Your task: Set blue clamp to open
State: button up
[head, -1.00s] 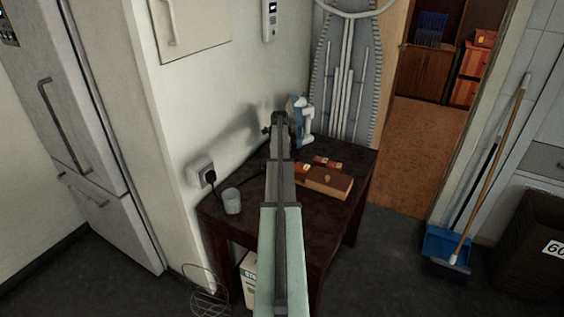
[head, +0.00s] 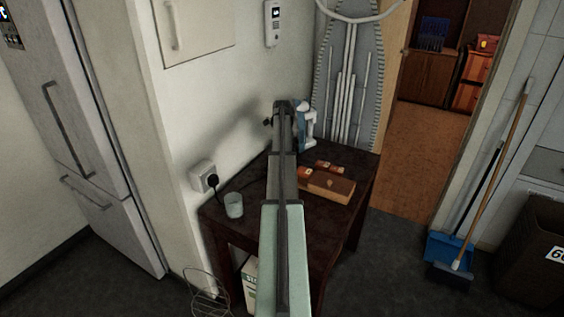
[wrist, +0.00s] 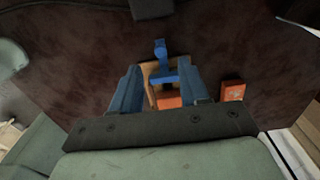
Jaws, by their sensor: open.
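The blue clamp (wrist: 160,53) shows in the wrist view as a small upright blue handle above a wider blue part, over a tan wooden piece with an orange block (wrist: 168,101). My gripper (wrist: 159,67) is open, its two blue-grey fingers to the left and right of the clamp's lower part. I cannot tell whether they touch it. In the head view my arm covers the middle of the table, and I cannot make out the clamp there.
A dark table (head: 240,239) stands against the wall. It bears a glass (head: 234,205), a wooden box (head: 330,186) with orange pieces, and a blue-white iron (head: 304,125). Another orange block (wrist: 232,91) lies to the right in the wrist view. The ironing board (head: 345,75) stands behind.

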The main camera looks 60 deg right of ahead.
notch_tip(320, 180, up, 8)
jog(key=shift+f, duration=0.25)
dwell(0.5)
